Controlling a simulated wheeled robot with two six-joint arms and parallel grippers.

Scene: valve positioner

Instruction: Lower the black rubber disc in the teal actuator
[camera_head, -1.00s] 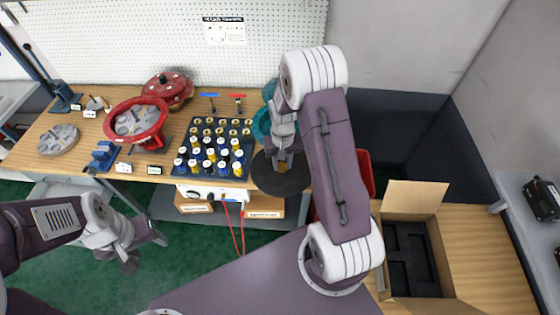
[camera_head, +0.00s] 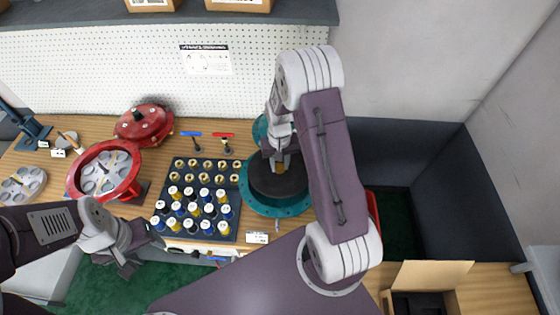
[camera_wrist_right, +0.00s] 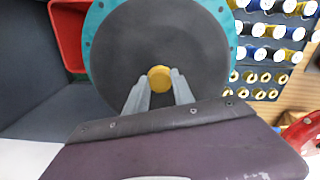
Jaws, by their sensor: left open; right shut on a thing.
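The black rubber disc (camera_head: 277,184) is over the teal actuator (camera_head: 250,202), whose rim shows around it in the head view. In the right wrist view the disc (camera_wrist_right: 125,55) covers most of the actuator, and a teal rim (camera_wrist_right: 98,20) with bolt holes shows at its edges. My right gripper (camera_head: 279,166) is shut on the yellow knob (camera_wrist_right: 159,78) at the disc's middle. Whether the disc rests in the actuator or hangs just above it, I cannot tell. My left gripper (camera_head: 142,252) is open and empty, in front of the bench at the left.
A dark tray (camera_head: 237,182) of several coloured cylinders stands left of the actuator. A red housing (camera_head: 74,182) and a red cover (camera_head: 143,122) are further left. A red bin (camera_head: 373,214) is at the right, and an open cardboard box (camera_head: 432,274) is at lower right.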

